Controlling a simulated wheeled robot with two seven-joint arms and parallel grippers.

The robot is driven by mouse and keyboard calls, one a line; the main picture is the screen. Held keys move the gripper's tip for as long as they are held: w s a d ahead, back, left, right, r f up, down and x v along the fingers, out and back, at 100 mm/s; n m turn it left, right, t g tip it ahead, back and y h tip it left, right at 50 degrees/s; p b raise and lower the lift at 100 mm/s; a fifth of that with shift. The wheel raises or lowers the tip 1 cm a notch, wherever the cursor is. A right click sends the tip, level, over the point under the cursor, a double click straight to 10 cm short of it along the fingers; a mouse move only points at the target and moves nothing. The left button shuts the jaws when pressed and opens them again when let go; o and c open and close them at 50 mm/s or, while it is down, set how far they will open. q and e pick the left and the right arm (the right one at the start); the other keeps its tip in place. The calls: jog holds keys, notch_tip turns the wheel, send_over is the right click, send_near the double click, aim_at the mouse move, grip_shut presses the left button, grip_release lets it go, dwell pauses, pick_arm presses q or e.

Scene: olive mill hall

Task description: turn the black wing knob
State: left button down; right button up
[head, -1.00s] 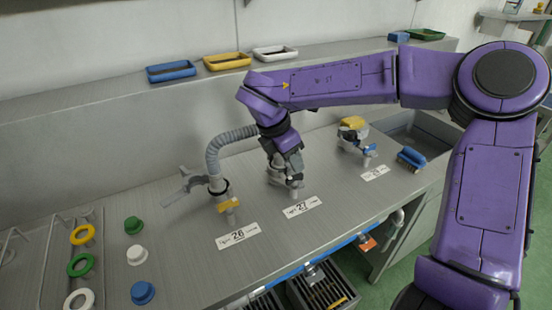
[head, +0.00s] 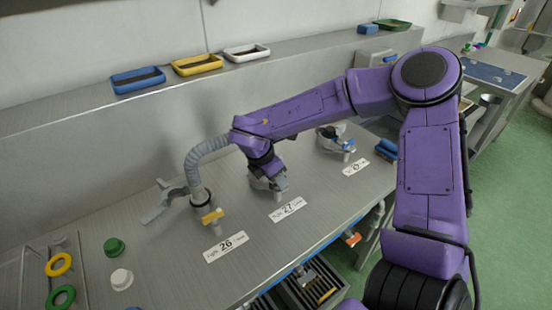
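My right gripper (head: 270,183) points down at the grey fitting (head: 258,181) behind the label reading 27, in the middle of the bench. The gripper covers most of this fitting. I cannot make out a black wing knob; one there would be hidden by the gripper. The fingers are small and dark against the fitting, so I cannot tell whether they are shut on anything. The fitting behind label 26 has a yellow wing knob (head: 212,215) and a grey hose (head: 204,160). Another fitting (head: 335,141) with blue on it stands farther right. My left gripper is not in view.
Blue (head: 123,87), yellow (head: 181,69) and white (head: 232,55) trays sit on the ledge behind. Green (head: 114,246) and white (head: 121,279) knobs and coloured rings stand at front left. A blue brush (head: 387,149) lies at right.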

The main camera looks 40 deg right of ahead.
grip_shut()
